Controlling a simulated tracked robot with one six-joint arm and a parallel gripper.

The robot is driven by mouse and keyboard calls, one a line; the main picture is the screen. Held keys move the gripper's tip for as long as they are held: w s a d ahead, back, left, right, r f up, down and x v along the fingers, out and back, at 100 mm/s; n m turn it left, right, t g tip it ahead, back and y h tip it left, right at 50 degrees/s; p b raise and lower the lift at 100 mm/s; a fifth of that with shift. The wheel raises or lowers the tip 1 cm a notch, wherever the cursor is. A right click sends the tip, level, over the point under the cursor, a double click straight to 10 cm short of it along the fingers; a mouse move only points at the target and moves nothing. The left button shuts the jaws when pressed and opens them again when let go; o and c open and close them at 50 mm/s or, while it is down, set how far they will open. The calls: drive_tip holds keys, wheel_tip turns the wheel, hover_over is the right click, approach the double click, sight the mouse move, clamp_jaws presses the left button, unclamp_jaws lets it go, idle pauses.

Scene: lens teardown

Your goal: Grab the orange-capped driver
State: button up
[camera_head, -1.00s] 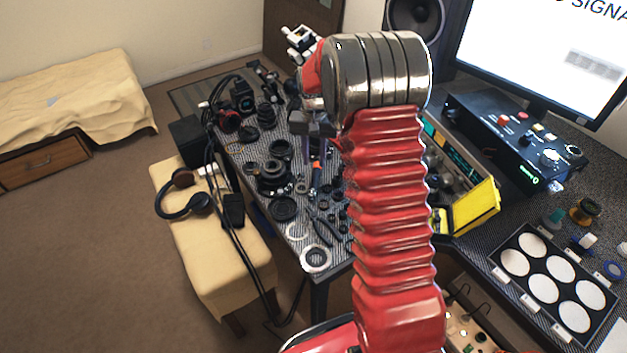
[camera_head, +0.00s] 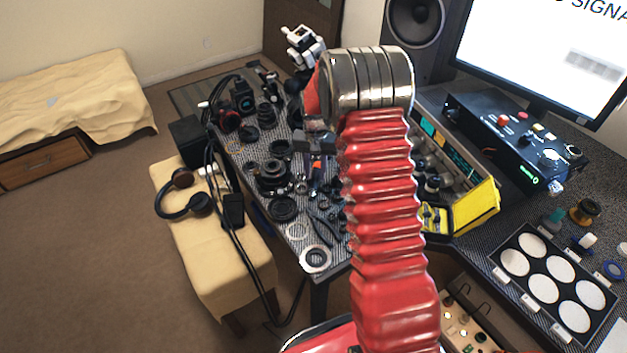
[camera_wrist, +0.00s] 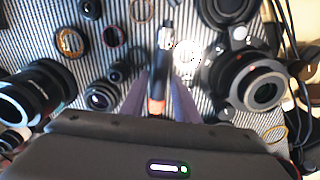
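The orange-capped driver (camera_wrist: 156,104) lies on the striped mat in the wrist view, its dark and silver shaft pointing up the picture. Its orange cap sits close to the dark gripper body, which hides anything below it. My gripper (camera_wrist: 160,76) has its two grey-purple fingers spread, one on each side of the driver, with a gap showing beside it. I cannot tell how high the fingertips are above the mat. In the head view a small orange patch of the driver (camera_head: 317,164) shows below my gripper's dark body, partly hidden by my arm.
Lens barrels (camera_wrist: 38,92) stand left of the gripper and a large lens part (camera_wrist: 245,82) stands close on the right. Small rings (camera_wrist: 70,42) lie around. In the head view a yellow case (camera_head: 474,208) stands right of my arm, and headphones (camera_head: 184,196) lie on the bench.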

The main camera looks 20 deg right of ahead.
drive_tip(key=shift+f, duration=0.75)
drive_tip(key=shift+c, duration=0.5)
clamp_jaws()
